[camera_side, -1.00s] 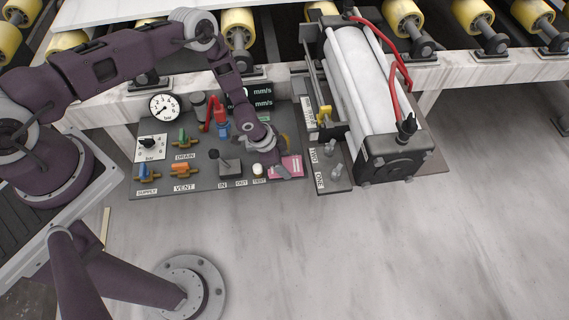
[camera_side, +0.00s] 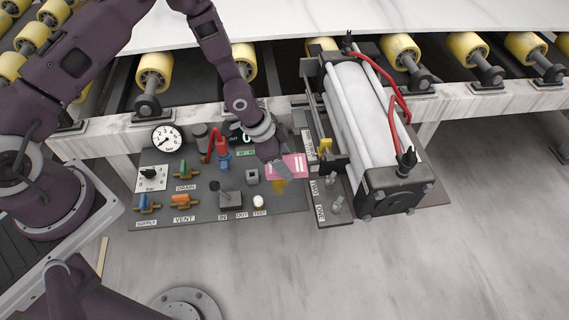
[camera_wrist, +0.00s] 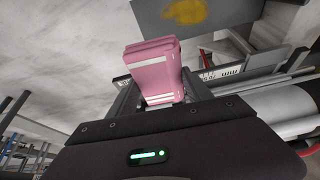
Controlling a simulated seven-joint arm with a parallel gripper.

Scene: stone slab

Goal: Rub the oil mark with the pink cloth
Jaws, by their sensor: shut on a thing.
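My gripper (camera_side: 270,158) is shut on the pink cloth (camera_side: 290,166), a folded pad with pale stripes. The cloth sticks out from the jaws over the right part of the dark control panel. The oil mark (camera_side: 279,186) is a yellow-brown smear on the panel, showing just below the cloth in the side view; part of it may be hidden. In the wrist view the cloth (camera_wrist: 153,68) is between the fingers, and the oil mark (camera_wrist: 187,12) shows at the top edge, apart from the cloth in the picture. The cloth seems raised off the panel.
A large white cylinder with red hoses (camera_side: 362,120) stands close on the right. Yellow rollers and a stone slab are behind.

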